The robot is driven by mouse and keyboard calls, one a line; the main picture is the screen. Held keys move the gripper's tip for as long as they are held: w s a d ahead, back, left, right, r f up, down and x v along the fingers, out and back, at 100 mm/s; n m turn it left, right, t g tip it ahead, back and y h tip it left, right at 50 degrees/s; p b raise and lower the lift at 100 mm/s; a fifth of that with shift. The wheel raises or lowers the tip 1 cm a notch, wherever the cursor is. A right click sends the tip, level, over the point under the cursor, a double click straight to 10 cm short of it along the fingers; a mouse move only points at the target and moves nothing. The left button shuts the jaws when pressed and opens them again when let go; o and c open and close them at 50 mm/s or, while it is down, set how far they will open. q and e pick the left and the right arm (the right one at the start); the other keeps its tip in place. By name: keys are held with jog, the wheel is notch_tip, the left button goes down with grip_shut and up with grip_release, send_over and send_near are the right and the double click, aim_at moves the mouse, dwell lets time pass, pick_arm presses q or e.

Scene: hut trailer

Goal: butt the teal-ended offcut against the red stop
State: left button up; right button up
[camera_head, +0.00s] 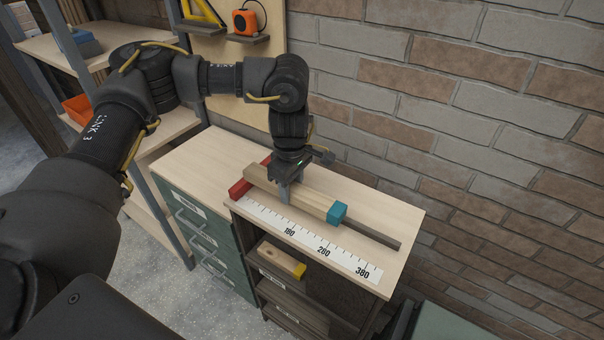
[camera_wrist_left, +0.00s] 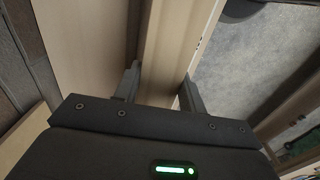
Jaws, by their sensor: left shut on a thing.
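The teal-ended offcut (camera_head: 312,202) is a pale wooden bar lying along the bench top, its teal end (camera_head: 337,213) to the right. My left gripper (camera_head: 285,193) is shut on it from above, near its middle. In the left wrist view the bar (camera_wrist_left: 166,50) runs between the two fingers (camera_wrist_left: 160,90). The red stop (camera_head: 239,189) is a red block at the left end of the scale, and it shows on both sides of the bar's plain end. I cannot tell whether that end touches the stop. My right gripper is not in view.
A white scale (camera_head: 318,243) marked 180, 280, 380 lies in front of the bar. A dark rail (camera_head: 375,232) runs behind it. A yellow-ended offcut (camera_head: 282,257) lies on the shelf below. A brick wall (camera_head: 460,120) stands behind the bench.

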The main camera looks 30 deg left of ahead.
aim_at(292, 214)
pick_arm(q)
jog(key=shift+w, duration=0.25)
jog(key=shift+s+a, duration=0.1)
jog(key=shift+s, duration=0.3)
jog(key=shift+s+d+f+b, duration=0.1)
jog(key=shift+d+f+b, duration=0.1)
jog(key=shift+f+b, duration=0.6)
notch_tip(292, 214, down, 3)
jog(key=b, duration=0.2)
jog(key=shift+a+r+b, duration=0.1)
jog(key=shift+b, duration=0.2)
jog(key=shift+f+b, duration=0.75)
jog(key=shift+f, duration=0.3)
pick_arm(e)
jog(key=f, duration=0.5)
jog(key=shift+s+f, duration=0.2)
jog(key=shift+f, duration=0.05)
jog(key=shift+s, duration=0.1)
